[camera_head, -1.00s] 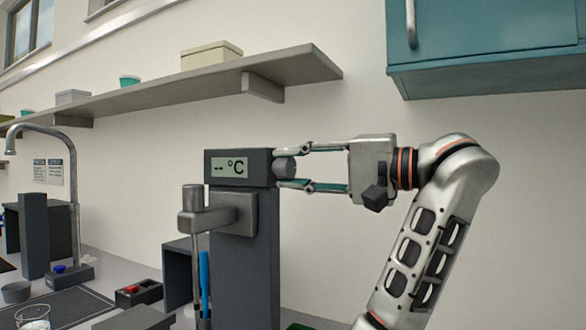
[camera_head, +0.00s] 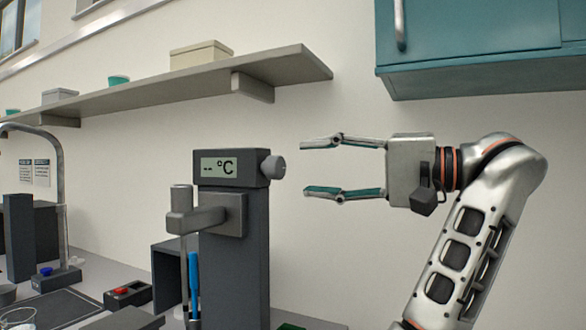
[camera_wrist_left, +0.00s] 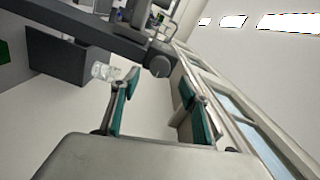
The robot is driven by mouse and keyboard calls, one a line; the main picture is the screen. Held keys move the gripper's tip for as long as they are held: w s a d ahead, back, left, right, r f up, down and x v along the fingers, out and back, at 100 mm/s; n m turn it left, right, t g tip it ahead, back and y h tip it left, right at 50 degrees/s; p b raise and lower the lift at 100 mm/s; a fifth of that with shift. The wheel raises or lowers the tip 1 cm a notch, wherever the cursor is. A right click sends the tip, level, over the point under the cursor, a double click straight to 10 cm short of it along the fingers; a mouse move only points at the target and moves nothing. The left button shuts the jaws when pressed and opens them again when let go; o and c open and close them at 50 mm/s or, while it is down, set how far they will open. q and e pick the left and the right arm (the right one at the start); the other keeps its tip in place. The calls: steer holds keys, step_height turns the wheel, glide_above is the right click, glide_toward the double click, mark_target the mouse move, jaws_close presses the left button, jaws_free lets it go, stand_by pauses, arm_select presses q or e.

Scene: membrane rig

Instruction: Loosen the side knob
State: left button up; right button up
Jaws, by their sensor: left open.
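The side knob (camera_head: 274,166) is a grey round knob on the right side of the dark display head (camera_head: 231,168), which reads "-- °C". It also shows in the left wrist view (camera_wrist_left: 160,61), beyond the fingertips. My left gripper (camera_head: 305,167) is open and empty just right of the knob, with one finger above its height and one below. In the left wrist view its teal-padded fingers (camera_wrist_left: 158,86) stand apart, with a gap to the knob. My right gripper is in neither view.
The display head sits on a dark column (camera_head: 235,275) with a grey side bracket (camera_head: 229,213). A blue pen-like rod (camera_head: 194,275) and a red-button box (camera_head: 127,294) stand to its left. A shelf (camera_head: 180,92) and teal cabinet (camera_head: 480,75) hang above.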

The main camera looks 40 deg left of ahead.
arm_select(q)
steer(key=v, duration=0.5)
stand_by(0.6)
